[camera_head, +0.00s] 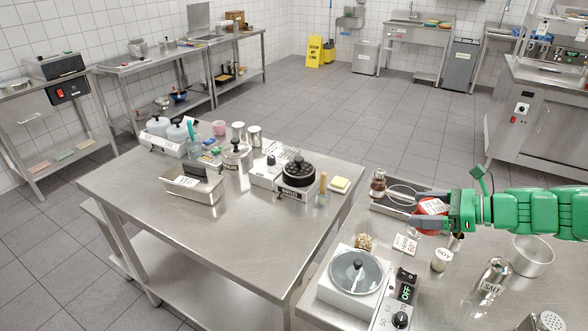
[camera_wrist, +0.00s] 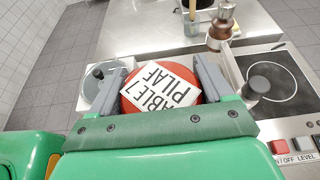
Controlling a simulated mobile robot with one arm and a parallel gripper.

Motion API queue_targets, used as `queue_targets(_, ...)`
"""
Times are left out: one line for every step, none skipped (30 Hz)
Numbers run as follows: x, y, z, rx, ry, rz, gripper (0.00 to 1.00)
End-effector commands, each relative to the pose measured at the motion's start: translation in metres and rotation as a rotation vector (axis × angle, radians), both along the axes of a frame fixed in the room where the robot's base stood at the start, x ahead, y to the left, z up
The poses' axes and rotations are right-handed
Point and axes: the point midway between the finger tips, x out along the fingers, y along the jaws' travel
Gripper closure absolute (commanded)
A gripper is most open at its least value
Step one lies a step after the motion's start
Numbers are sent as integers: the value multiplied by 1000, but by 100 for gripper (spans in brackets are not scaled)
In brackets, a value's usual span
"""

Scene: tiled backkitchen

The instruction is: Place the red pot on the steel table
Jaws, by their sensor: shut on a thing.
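The red pot (camera_wrist: 129,104) is between the two grey fingers of my gripper (camera_wrist: 160,88) in the wrist view. A white label reading "TABLE 7 PILAF" lies across its top. In the head view my green gripper (camera_head: 447,212) is at the right, shut on the red pot (camera_head: 418,224), above the counter on the right. The pot's underside is hidden, so I cannot tell its exact height. A steel table (camera_head: 130,189) stands at the centre left, with a wide bare area at its front.
On the steel table are a waffle iron (camera_head: 297,173), a steel bin (camera_head: 192,187), canisters and a yellow sponge (camera_head: 340,184).

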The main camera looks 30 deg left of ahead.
Motion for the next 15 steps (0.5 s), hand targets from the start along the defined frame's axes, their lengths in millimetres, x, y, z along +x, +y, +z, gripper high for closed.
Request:
queue_targets(-6, 16, 1, 0, 0, 24, 63)
queue_targets(-9, 25, 0, 0, 0, 37, 63)
queue_targets(-13, 36, 0, -1, -1, 52, 63)
queue_targets(-17, 44, 0, -1, -1, 65, 63)
queue_targets(-21, 53, 0, -2, 0, 77, 63)
queue_targets(-26, 64, 0, -2, -1, 93, 63)
queue_targets(-30, 72, 0, -2, -1, 106, 63)
queue_targets(-34, 80, 1, -2, -1, 119, 63)
queue_targets(-40, 91, 1, -2, 0, 136, 63)
queue_targets(-45, 99, 1, -2, 0, 148, 63)
queue_targets(-49, 107, 1, -2, 1, 160, 63)
queue_targets(-56, 117, 0, -2, 1, 177, 63)
queue_targets(-61, 125, 0, -2, 2, 189, 63)
queue_targets(-66, 132, 0, -3, 2, 202, 63)
queue_targets(-73, 142, 0, -4, 2, 218, 63)
